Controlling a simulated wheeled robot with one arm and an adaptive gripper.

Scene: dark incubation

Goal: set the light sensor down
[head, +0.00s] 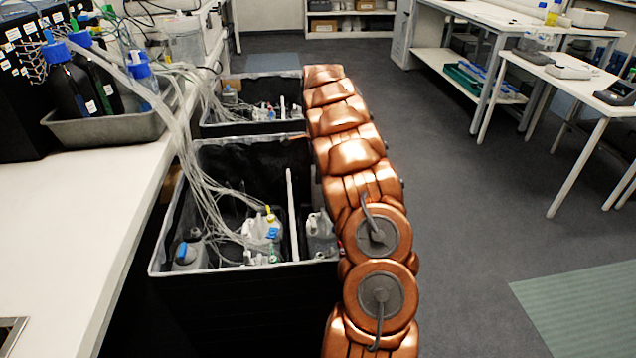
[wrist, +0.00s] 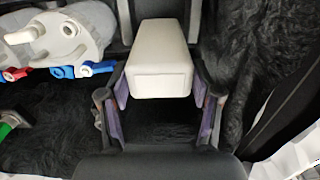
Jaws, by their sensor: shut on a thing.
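The light sensor (wrist: 160,58) shows in the wrist view as a pale, box-shaped block with a rounded front edge. My gripper (wrist: 160,88) is shut on it, with one purple-padded finger on each side. The far end of the block lies toward the top edge of the wrist view. Black fabric-like lining shows below and around the block. I cannot tell whether the block touches anything beneath it. In the head view my copper arm is in sight, but neither my gripper nor the sensor can be made out.
In the wrist view a white vessel cap (wrist: 60,38) with red and blue valves (wrist: 84,69) is at upper left. In the head view a black lined bin (head: 160,268) holds bottles and tubing beside the white bench (head: 70,215). Open floor (head: 470,200) lies to the right.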

